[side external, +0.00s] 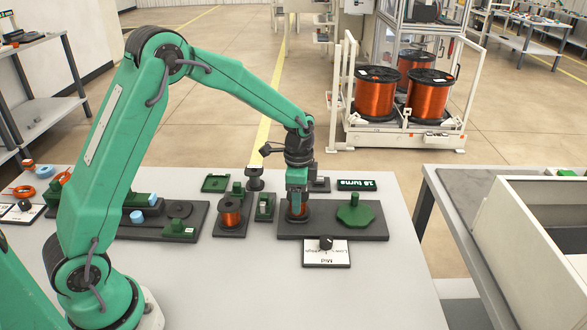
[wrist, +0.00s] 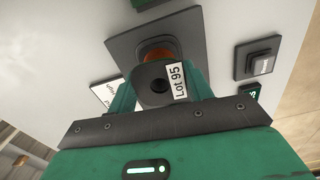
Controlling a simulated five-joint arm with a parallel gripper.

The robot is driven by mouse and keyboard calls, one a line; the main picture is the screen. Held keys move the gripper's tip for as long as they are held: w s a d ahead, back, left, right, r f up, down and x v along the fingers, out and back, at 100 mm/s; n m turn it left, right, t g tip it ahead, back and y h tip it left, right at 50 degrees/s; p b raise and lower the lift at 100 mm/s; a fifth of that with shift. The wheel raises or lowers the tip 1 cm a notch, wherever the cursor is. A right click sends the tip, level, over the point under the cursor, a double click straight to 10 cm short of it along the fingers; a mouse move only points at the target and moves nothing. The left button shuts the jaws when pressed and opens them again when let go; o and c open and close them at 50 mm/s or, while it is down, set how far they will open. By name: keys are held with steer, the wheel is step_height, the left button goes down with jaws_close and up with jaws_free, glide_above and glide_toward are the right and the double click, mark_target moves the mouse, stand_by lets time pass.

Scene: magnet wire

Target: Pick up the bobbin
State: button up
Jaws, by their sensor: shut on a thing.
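A bobbin with orange copper wire (side external: 297,209) is between the fingers of my gripper (side external: 298,205), over the left part of a dark plate (side external: 335,230). In the wrist view its black top flange (wrist: 152,86) with a centre hole and a white "Lot 95" tag shows between the two green fingers, with orange wire (wrist: 158,54) beyond it. My gripper is shut on this bobbin. The fingers hide much of its sides, and I cannot tell whether its bottom touches the plate. Another copper bobbin (side external: 230,213) stands on a dark base to the left.
A green octagonal block (side external: 355,214) is on the dark plate's right part. A "18 turns" display (side external: 356,184) stands behind, and a black knob (side external: 326,243) with a white card is in front. The table front is clear.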

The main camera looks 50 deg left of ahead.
steer(key=r, duration=0.4)
steer(key=shift+s+d, duration=0.1)
steer(key=shift+d, duration=0.2)
steer(key=s+d+r, duration=0.5)
steer(key=d+r, duration=0.1)
steer(key=d, duration=0.3)
steer(key=shift+s+d+r, duration=0.25)
steer(key=shift+s, duration=0.15)
steer(key=shift+a, duration=0.1)
steer(key=shift+n, duration=0.9)
steer(key=w+a, duration=0.1)
steer(key=a, duration=0.2)
steer(key=w+a+f, duration=0.1)
steer(key=a, duration=0.2)
steer(key=w+a, duration=0.1)
steer(key=a, duration=0.2)
steer(key=shift+a+f, duration=0.15)
steer(key=shift+a, duration=0.2)
steer(key=s+a+f+n, duration=0.2)
steer(key=a, duration=1.2)
steer(key=s+a+f+n, duration=0.2)
steer(key=a, duration=1.2)
steer(key=shift+s+a+n, duration=0.3)
steer(key=shift+s+n, duration=0.1)
steer(key=shift+f, duration=0.2)
